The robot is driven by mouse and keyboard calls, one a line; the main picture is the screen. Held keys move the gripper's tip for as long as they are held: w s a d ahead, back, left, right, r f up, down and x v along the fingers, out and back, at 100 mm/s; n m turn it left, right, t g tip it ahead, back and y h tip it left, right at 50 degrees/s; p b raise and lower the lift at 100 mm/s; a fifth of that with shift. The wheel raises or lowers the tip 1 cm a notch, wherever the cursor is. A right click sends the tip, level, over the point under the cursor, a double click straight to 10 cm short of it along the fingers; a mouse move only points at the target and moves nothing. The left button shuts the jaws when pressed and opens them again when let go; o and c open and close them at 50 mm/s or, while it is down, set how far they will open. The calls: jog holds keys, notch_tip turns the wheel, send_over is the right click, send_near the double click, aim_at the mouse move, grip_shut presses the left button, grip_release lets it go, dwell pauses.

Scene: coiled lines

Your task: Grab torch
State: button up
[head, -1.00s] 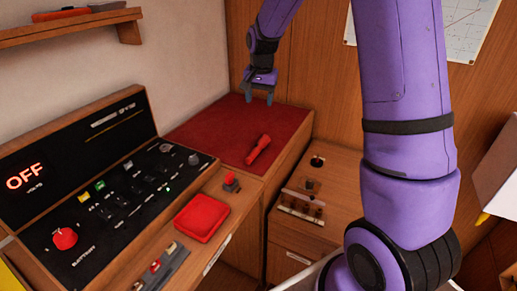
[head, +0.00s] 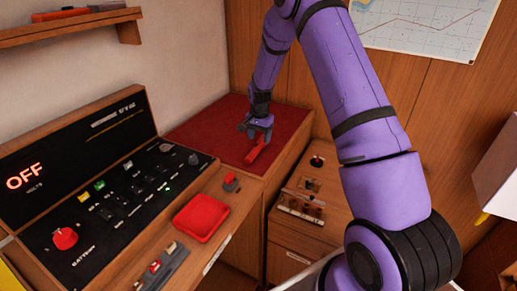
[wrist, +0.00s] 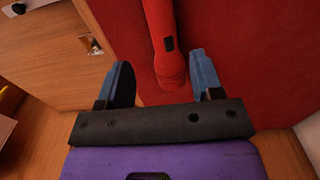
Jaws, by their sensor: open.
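The red torch (head: 256,154) lies on the dark red mat (head: 205,134) on the wooden top at the back. In the wrist view the torch (wrist: 164,40) runs up from between the fingers, with a dark switch on its side. My gripper (head: 258,132) is over the torch's far end. In the wrist view my gripper (wrist: 158,80) is open, one blue finger on each side of the torch's wide end. The torch looks nearer the right finger. I cannot tell how far the fingertips are above the mat.
A black control panel (head: 130,187) with an OFF display stands at the left. A red tray (head: 201,218) and a small red-topped switch (head: 231,182) sit on the wooden ledge in front of the mat. A shelf (head: 80,24) hangs at upper left.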

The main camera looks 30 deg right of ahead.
aim_at(258, 145)
jog(key=shift+w+f, duration=0.2)
jog(key=shift+f, duration=1.25)
jog(key=shift+w+f, duration=0.2)
jog(key=shift+f, duration=1.2)
jog(key=c, duration=1.1)
jog(key=shift+r, duration=0.1)
